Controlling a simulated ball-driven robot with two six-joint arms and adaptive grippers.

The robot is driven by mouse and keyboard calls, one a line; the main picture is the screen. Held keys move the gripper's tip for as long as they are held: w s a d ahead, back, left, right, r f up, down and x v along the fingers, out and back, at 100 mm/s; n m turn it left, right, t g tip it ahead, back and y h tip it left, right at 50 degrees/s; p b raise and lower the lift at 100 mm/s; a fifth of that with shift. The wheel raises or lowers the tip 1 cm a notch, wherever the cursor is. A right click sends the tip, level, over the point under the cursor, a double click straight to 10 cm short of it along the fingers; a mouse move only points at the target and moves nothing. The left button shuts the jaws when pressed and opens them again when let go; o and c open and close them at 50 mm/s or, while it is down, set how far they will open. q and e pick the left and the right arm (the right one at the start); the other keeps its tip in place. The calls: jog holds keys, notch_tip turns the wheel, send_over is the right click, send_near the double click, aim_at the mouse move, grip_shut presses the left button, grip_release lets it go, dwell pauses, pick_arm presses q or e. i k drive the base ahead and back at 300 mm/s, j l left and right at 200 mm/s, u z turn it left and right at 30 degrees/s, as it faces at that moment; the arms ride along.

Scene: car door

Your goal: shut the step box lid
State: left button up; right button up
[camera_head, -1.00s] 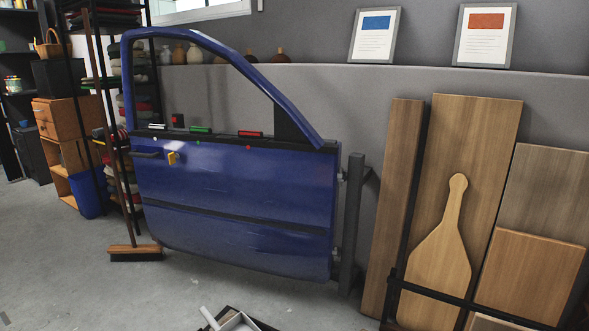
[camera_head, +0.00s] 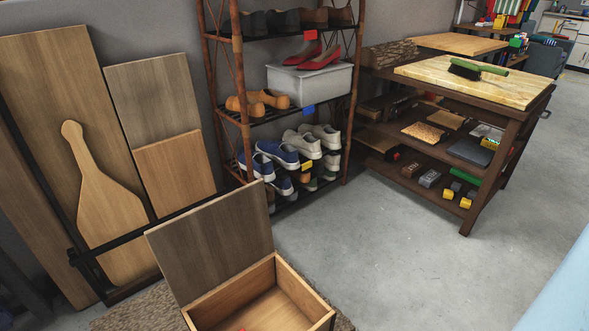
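The step box (camera_head: 321,303) is a light wooden box at the bottom middle of the head view, partly cut off by the lower edge. Its darker wooden lid (camera_head: 212,241) stands open, upright and leaning slightly back at the box's left rear side. The inside of the box is visible, with a small red spot at the bottom edge of the picture. Neither of my grippers shows in the view.
A shoe rack (camera_head: 245,130) stands behind the box, and leaning boards (camera_head: 164,110) stand to the left. A wooden workbench (camera_head: 490,84) with a brush on top is at the right rear. The grey floor (camera_head: 410,260) right of the box is clear. A pale blue surface (camera_head: 560,295) fills the lower right corner.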

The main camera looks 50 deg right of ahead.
aim_at(217, 240)
jog(key=z, duration=0.95)
